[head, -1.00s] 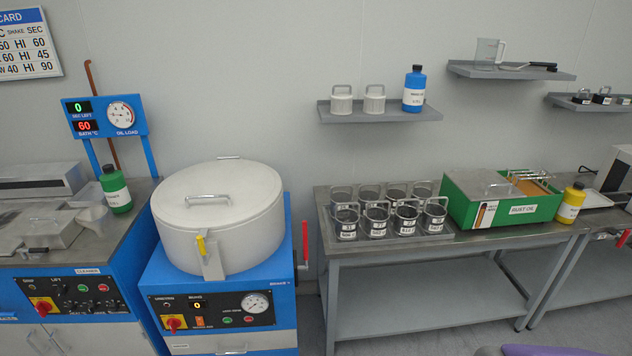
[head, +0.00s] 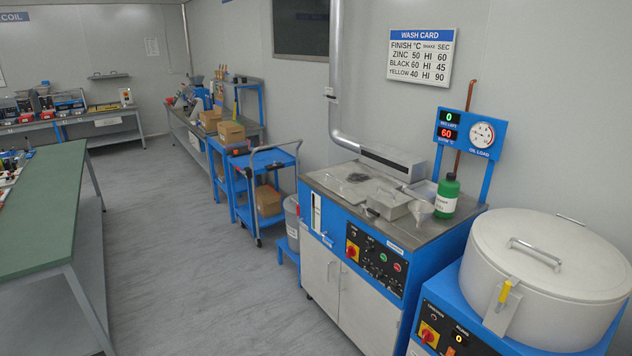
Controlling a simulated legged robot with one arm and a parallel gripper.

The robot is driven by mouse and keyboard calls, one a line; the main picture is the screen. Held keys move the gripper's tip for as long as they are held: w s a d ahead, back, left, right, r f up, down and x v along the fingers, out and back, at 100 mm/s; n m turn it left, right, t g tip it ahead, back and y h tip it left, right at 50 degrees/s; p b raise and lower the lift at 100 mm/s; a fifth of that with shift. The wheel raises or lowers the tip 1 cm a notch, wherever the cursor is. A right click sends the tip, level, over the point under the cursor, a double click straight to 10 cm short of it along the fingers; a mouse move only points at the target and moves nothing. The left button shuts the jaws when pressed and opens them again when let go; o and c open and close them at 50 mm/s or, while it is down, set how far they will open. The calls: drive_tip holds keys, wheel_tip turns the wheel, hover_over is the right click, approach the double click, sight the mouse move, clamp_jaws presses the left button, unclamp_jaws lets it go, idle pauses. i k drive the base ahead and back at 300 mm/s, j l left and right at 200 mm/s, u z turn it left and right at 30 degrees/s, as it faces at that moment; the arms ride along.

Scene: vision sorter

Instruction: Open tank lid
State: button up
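The cleaner cabinet (head: 350,262), blue with white doors, stands right of centre. Its grey metal top carries a flat panel (head: 345,190) with a small dark patch; I cannot tell whether this is the tank lid, but it lies flat. A low grey box (head: 389,203) with a closed-looking top sits at its right. At the far right, a large white drum (head: 545,295) has a round lid (head: 545,245) with a bar handle, lying shut, and a yellow-tipped latch (head: 504,293) at its front. My gripper is not in view.
A green bottle (head: 447,195) and a pale funnel (head: 421,209) stand on the cabinet's right side. A blue cart (head: 268,195) and a grey bin (head: 292,222) stand left of it. A green-topped table (head: 45,200) is at left. The floor (head: 190,255) between is clear.

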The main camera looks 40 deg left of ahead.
sight(352, 180)
drive_tip(key=k+u, duration=0.15)
drive_tip(key=u, duration=1.25)
drive_tip(key=i+u, duration=0.1)
drive_tip(key=i, duration=0.35)
